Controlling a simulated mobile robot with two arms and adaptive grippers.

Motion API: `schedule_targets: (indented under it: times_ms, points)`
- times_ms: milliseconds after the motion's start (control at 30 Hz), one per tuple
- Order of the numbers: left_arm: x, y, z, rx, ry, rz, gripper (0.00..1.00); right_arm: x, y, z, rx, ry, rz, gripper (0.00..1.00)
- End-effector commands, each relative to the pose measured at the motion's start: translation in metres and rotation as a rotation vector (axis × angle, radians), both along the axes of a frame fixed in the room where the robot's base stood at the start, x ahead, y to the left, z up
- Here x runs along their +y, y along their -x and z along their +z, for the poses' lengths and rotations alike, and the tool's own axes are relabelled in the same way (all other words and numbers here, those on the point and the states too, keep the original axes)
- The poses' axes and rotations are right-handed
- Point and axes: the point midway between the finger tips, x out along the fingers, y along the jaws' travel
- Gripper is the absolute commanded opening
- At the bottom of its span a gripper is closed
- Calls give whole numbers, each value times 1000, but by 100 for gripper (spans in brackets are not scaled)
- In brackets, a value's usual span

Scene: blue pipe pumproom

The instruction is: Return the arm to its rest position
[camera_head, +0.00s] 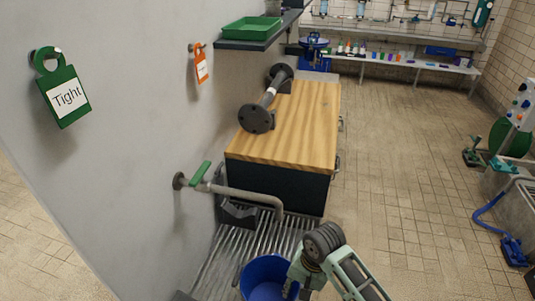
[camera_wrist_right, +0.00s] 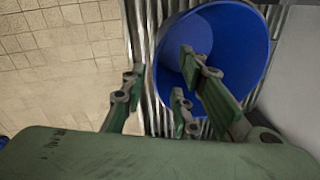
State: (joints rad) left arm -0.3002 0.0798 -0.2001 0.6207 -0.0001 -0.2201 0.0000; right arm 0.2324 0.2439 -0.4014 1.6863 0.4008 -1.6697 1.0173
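My right arm comes in from the bottom right in the head view. Its green gripper (camera_head: 292,284) is at the right rim of a blue bucket (camera_head: 262,268). In the right wrist view the gripper's fingers (camera_wrist_right: 156,92) are spread apart. One finger is outside the bucket (camera_wrist_right: 240,50) and two are over its opening, with the rim showing between them. A gap shows between the fingers and the rim, and nothing is clasped. My left gripper and arm are not in view.
The bucket stands on a metal grate (camera_head: 215,262) under a pipe tap with a green handle (camera_head: 201,172). A wooden-topped cabinet (camera_head: 310,125) is behind, with a flanged pipe (camera_head: 268,98) on it. Green (camera_head: 66,97) and orange (camera_head: 201,66) tags hang left.

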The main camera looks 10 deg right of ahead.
Motion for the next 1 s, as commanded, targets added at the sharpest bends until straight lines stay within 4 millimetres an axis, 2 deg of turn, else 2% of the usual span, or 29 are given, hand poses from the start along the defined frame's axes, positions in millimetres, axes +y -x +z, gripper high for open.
schedule_targets:
  times_ms: [67,167,367,500,600,1000]
  points:
    - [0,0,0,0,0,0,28,1,3,-1,-3,-2,10,28]
    - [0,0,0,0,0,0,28,4,18,-3,-21,-5,65,28]
    - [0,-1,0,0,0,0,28,2,81,2,-130,15,310,28]
    - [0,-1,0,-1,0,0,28,-11,115,14,-194,64,443,28]
    - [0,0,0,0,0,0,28,-21,133,22,-221,101,512,28]
    - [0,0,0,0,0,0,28,-59,188,58,-267,244,708,28]
